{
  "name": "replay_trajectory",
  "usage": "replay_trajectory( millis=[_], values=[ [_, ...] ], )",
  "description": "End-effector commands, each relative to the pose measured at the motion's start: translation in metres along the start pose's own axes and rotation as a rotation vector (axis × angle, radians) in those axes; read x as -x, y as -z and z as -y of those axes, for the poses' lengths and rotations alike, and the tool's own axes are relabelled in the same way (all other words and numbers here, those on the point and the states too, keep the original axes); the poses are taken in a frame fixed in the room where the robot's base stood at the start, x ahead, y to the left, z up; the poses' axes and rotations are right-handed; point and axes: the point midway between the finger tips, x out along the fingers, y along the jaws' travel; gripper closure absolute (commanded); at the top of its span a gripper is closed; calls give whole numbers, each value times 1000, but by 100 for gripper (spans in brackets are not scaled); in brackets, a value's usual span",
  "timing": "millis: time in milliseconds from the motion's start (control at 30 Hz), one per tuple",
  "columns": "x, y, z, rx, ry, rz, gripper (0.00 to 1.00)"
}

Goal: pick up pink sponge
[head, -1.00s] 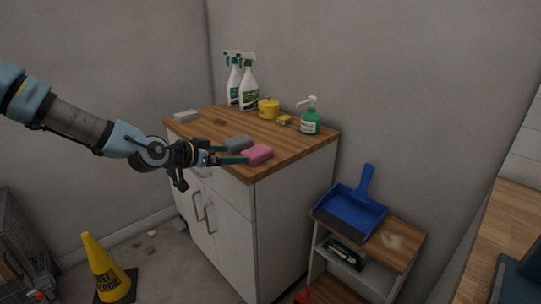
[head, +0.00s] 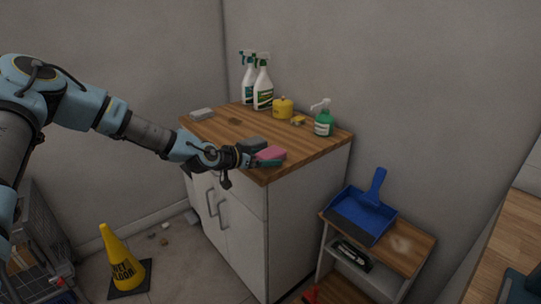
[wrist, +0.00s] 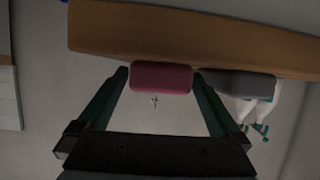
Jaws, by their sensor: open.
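The pink sponge (head: 270,154) lies near the front edge of the wooden countertop (head: 300,155). In the wrist view the pink sponge (wrist: 162,78) sits between the tips of my two green fingers. My gripper (wrist: 162,82) is open. One finger is beside the sponge's left end, the other by its right end where a grey sponge (wrist: 237,84) sits close. In the head view my gripper (head: 262,160) is at the pink sponge, and the near finger covers part of its lower side. I cannot tell whether either finger touches it.
The grey sponge (head: 252,144) lies just behind the pink one. Spray bottles (head: 263,86), a yellow container (head: 283,108) and a green bottle (head: 323,122) stand at the back. A pale sponge (head: 202,113) lies far left. A blue dustpan (head: 362,213) rests on a lower shelf unit.

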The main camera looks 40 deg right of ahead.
Motion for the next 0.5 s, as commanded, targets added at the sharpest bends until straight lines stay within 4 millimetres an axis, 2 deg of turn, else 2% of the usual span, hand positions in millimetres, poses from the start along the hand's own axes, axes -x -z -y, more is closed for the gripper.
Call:
replay_trajectory(
  millis=[67,500],
  values=[
    [0,0,0,0,0,0,0],
    [0,0,0,0,0,0,48]
  ],
)
